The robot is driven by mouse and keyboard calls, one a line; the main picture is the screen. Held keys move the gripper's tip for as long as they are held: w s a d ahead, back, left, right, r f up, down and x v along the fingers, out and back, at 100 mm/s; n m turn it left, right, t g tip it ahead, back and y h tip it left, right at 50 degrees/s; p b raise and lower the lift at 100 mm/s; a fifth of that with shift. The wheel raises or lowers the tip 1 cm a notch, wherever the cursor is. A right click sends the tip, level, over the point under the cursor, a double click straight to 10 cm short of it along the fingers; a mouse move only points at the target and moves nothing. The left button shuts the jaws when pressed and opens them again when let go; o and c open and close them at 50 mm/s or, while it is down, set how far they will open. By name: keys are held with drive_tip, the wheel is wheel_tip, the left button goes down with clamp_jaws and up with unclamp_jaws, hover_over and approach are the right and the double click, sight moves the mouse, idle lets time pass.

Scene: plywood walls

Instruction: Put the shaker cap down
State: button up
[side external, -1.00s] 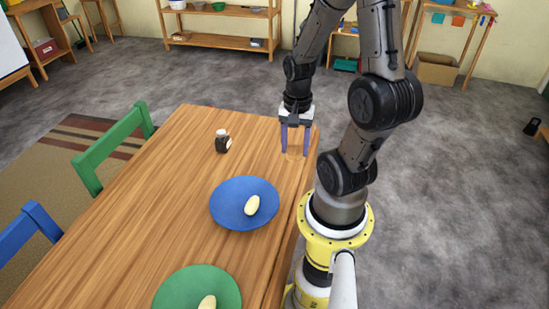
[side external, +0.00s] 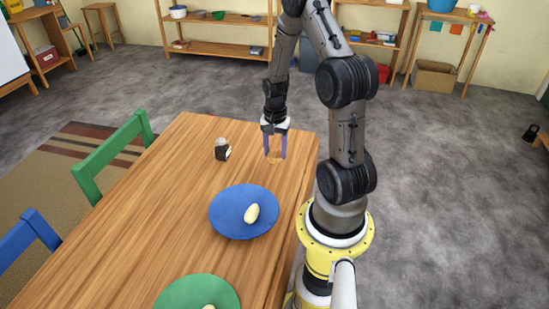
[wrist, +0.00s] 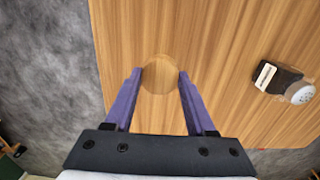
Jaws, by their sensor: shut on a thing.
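My gripper (side external: 275,150) points down over the far right part of the wooden table (side external: 160,190). Its two purple fingers are shut on a round, clear or wood-coloured piece, which I take for the shaker cap (wrist: 158,74). It blends with the table grain, so whether it touches the table is hard to tell. The cap shows faintly between the fingertips in the side view (side external: 275,159).
A blue plate (side external: 225,222) with a pale oval item (side external: 252,213) lies nearer the camera. A green plate (side external: 180,295) with a similar item is at the bottom edge. The tabletop between gripper and shaker is clear. A green chair (side external: 112,155) stands at the left edge.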

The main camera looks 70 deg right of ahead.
sight(274, 152)
drive_tip(key=shift+w+d+f, duration=0.1)
drive_tip(key=shift+d+f, duration=0.05)
drive_tip(key=shift+f, duration=1.65)
drive_tip(key=shift+f, duration=0.1)
drive_tip(key=o, duration=1.3)
